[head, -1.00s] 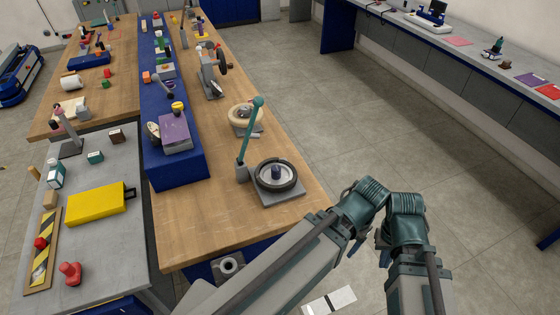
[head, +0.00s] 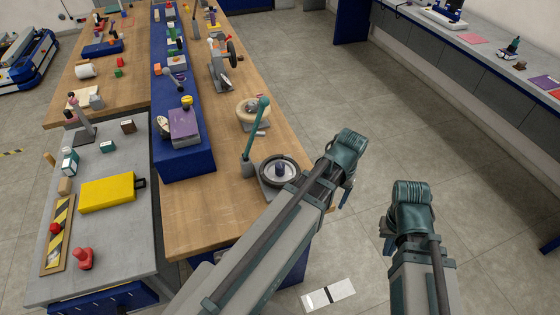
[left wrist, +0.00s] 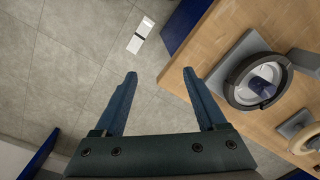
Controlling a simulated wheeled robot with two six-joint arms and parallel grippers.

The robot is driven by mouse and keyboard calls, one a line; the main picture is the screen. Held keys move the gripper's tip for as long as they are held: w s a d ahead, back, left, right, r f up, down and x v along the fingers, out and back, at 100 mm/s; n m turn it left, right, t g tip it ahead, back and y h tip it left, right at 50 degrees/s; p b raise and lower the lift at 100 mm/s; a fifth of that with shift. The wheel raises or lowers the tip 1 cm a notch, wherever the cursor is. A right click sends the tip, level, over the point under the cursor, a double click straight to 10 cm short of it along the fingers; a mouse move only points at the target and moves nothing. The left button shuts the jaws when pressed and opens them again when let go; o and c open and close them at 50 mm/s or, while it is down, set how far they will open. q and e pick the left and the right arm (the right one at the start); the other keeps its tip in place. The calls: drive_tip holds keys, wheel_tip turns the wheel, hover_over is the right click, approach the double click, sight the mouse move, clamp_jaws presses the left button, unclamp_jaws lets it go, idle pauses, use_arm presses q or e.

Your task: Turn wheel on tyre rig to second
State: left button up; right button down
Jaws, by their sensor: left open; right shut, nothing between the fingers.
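The tyre rig is a grey plate with a black-rimmed wheel (head: 265,169) and a dark hub, near the front right edge of the wooden bench. A teal lever (head: 256,130) stands upright beside it. In the left wrist view the wheel (left wrist: 232,91) lies to the right of my fingers. My left gripper (left wrist: 159,73) is open and empty, its fingers apart over the bench edge and floor, not touching the rig. In the head view my left arm hides the rig's lower right part. My right gripper (head: 386,243) is shut, over the floor right of the bench.
A cream ring-shaped part (head: 250,113) and a grey stand with a handwheel (head: 233,52) stand farther back on the bench. A blue raised shelf (head: 190,160) runs along its left side. A grey table with a yellow case (head: 107,193) is at left. Open floor lies at right.

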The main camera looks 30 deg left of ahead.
use_arm(q)
drive_tip(key=w+a+r+n+p, duration=0.45)
drive_tip(key=w+a, duration=0.25)
drive_tip(key=a, duration=0.5)
drive_tip(key=n+p, duration=0.2)
drive_tip(key=n, duration=0.1)
approach(280, 165)
drive_tip(key=shift+m+h, duration=0.25)
drive_tip(key=shift+h, duration=0.15)
drive_tip(key=f+b, duration=0.3)
drive_tip(key=b, duration=0.1)
drive_tip(key=f+b, duration=0.3)
drive_tip(key=b, duration=0.2)
drive_tip(key=f+b, duration=0.3)
drive_tip(key=b, duration=0.2)
drive_tip(key=shift+s+a+f, duration=0.2)
drive_tip(key=shift+a+f, duration=0.1)
drive_tip(key=shift+f, duration=0.1)
drive_tip(key=shift+r, duration=0.1)
drive_tip(key=shift+c, duration=0.2)
clamp_jaws()
